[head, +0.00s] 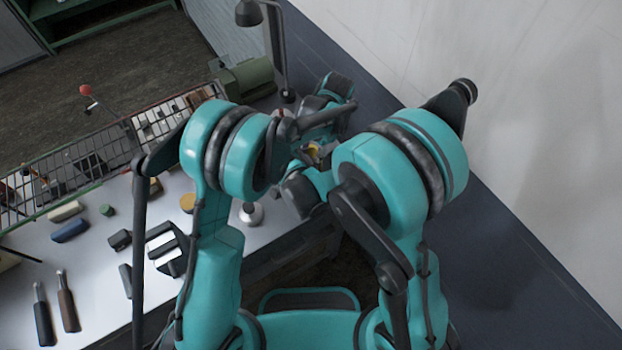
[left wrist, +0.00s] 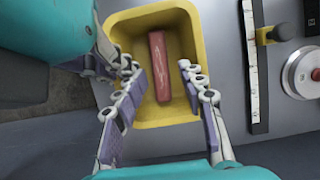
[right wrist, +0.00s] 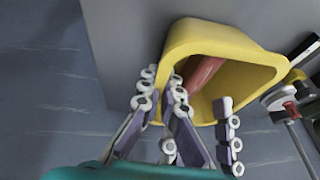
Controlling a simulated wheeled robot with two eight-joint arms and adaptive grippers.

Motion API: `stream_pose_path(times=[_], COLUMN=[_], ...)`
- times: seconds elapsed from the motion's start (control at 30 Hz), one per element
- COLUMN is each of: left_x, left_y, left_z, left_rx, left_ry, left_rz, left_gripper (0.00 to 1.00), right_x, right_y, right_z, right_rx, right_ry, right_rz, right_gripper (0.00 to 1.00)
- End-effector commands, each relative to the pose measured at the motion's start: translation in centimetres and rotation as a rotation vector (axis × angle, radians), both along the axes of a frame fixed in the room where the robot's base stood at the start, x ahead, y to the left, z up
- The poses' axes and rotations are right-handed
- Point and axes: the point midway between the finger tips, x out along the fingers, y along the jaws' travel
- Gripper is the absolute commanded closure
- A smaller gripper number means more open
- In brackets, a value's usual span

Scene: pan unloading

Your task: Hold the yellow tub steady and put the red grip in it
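The yellow tub (left wrist: 150,22) stands on the grey worktop and fills the middle of the left wrist view. It also shows in the right wrist view (right wrist: 225,45). The red grip (left wrist: 159,66) lies inside the tub, visible in the right wrist view too (right wrist: 202,72). My left gripper (left wrist: 157,75) is open over the tub, its fingers apart on either side of the grip and not closed on it. My right gripper (right wrist: 161,80) is shut on the tub's wall, one finger outside and one inside. In the head view, my arms hide most of the tub.
A pale ruler-like strip (left wrist: 253,65) and a round metal-rimmed object (left wrist: 303,72) lie right of the tub. In the head view, a wire rack (head: 75,165), several hand tools and a desk lamp (head: 250,14) stand around the bench.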

Motion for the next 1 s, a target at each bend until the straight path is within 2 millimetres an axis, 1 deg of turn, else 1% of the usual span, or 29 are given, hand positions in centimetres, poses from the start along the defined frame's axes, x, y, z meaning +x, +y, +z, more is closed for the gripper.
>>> stream_pose_path(times=[0.27,0.37,0.47,0.7,0.8,0.9,1.0], left_x=[0.0,0.1,0.3,1.2,1.6,1.8,2.0], left_y=[0.0,-0.2,-0.7,-2.2,-2.8,-3.2,-3.5], left_z=[0.1,0.6,2.0,6.9,8.7,10.1,10.9], left_rx=[0.000,0.000,0.000,0.000,0.000,0.000,0.000], left_ry=[0.002,0.002,0.002,0.001,0.002,0.002,0.002], left_rz=[-0.001,-0.001,-0.002,0.000,-0.001,-0.001,-0.001], left_gripper=[0.56,0.56,0.56,0.56,0.56,0.56,0.56], right_x=[0.1,0.1,0.1,0.0,0.0,0.0,0.0], right_y=[0.0,0.0,0.0,0.0,0.0,0.0,0.0], right_z=[0.0,0.0,0.0,0.0,0.0,0.0,0.0], right_rx=[0.000,0.000,0.000,0.000,0.000,0.000,0.000], right_ry=[-0.001,-0.001,-0.001,-0.001,-0.001,-0.001,-0.001], right_rz=[0.000,0.000,0.000,0.000,0.000,0.000,0.000], right_gripper=[1.00,1.00,1.00,1.00,1.00,1.00,1.00])
